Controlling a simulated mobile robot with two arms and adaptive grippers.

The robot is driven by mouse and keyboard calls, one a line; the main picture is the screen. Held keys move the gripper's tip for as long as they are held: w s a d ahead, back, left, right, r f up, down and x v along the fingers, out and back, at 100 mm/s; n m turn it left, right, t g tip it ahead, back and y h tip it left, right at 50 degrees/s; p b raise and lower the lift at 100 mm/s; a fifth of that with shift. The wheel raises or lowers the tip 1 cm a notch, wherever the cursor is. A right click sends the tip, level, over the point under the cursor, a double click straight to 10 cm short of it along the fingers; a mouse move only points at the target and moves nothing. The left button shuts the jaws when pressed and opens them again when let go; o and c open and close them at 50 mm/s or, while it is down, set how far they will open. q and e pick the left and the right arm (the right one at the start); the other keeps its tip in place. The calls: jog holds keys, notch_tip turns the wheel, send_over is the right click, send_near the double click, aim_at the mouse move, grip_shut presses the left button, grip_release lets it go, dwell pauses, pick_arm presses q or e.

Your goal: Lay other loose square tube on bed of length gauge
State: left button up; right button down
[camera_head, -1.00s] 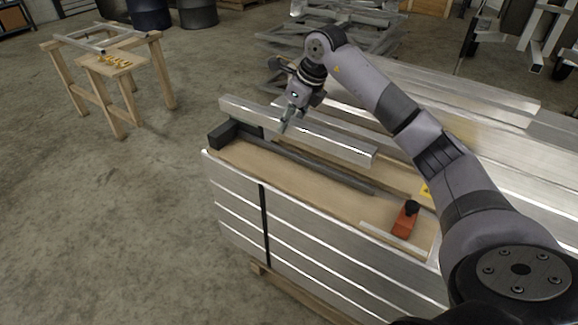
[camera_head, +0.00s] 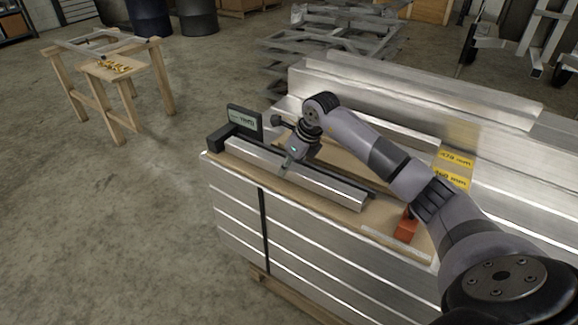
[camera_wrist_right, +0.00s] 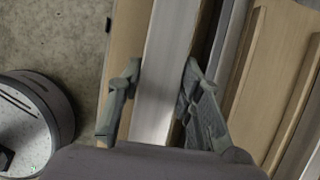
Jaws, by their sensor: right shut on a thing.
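The silvery square tube (camera_head: 335,188) lies along the length gauge, at or just above its bed; I cannot tell if it rests fully. The gauge shows a dark rail (camera_head: 340,173), a black end block (camera_head: 219,138) and a small display (camera_head: 245,119) at its left end. The tube's left end is close to the black block. My right gripper (camera_head: 290,164) is shut on the tube near its middle. In the right wrist view, the gripper (camera_wrist_right: 160,100) has one finger on each side of the tube (camera_wrist_right: 165,70). My left gripper is not in view.
The gauge sits on a wooden board (camera_head: 384,215) on a stack of aluminium profiles (camera_head: 235,200). An orange tool (camera_head: 406,229) stands at the board's right end. A wooden trestle (camera_head: 108,70) stands far left. The floor between is clear.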

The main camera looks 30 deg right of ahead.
jog(key=c, duration=1.1)
grip_release()
jog(key=shift+s+r, duration=0.1)
jog(key=shift+r, duration=0.1)
